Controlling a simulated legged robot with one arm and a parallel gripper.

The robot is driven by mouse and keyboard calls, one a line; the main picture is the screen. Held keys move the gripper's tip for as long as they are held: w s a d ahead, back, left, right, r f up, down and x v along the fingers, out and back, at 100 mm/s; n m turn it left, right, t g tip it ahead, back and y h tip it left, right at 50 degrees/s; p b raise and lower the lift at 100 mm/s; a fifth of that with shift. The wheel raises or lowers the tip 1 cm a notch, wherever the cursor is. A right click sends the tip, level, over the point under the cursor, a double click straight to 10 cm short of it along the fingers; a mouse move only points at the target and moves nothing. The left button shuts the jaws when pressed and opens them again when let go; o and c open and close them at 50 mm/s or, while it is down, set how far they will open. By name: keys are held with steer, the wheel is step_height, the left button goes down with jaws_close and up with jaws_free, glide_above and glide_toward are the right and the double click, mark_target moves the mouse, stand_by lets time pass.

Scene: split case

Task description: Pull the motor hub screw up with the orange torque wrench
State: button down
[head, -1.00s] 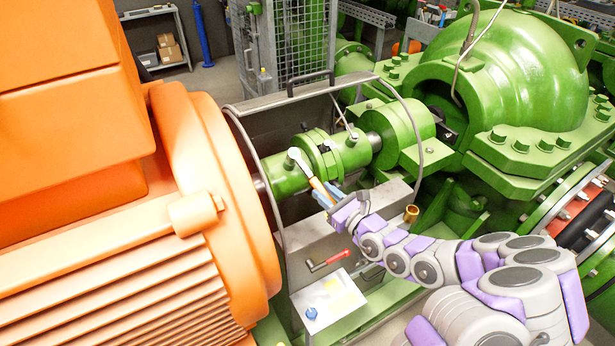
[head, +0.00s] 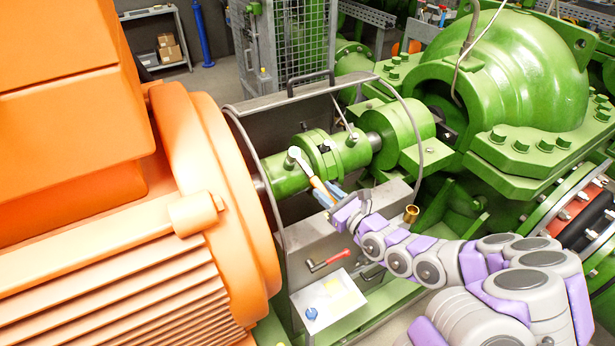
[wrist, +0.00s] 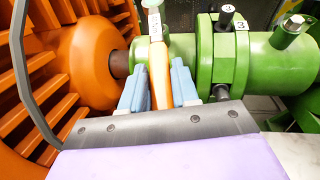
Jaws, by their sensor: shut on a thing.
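The orange torque wrench (head: 319,189) has an orange handle and a pale metal head. My gripper (head: 327,194) is shut on its handle; in the wrist view the blue-grey fingers (wrist: 160,88) stand on both sides of the wrench handle (wrist: 160,72). The wrench head (head: 298,157) lies against the green motor hub (head: 286,175), at the coupling's left part. In the wrist view the head (wrist: 153,14) is at the top edge and partly cut off. The motor hub screw itself is hidden by the wrench head or too small to make out.
A large orange motor (head: 190,190) stands close on the left. The green pump (head: 510,75) fills the right. A grey guard frame (head: 240,105) surrounds the shaft. A red-handled tool (head: 330,260) and brass bushing (head: 411,214) lie near.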

steer(key=shift+r, duration=0.2)
steer(key=shift+s+d+r+p, duration=0.2)
steer(key=shift+s+r+p, duration=0.1)
steer(key=shift+r+p, duration=0.3)
steer(key=shift+s+d+r+p, duration=0.2)
steer(key=shift+s+r+p, duration=0.1)
steer(key=shift+r+p, duration=0.3)
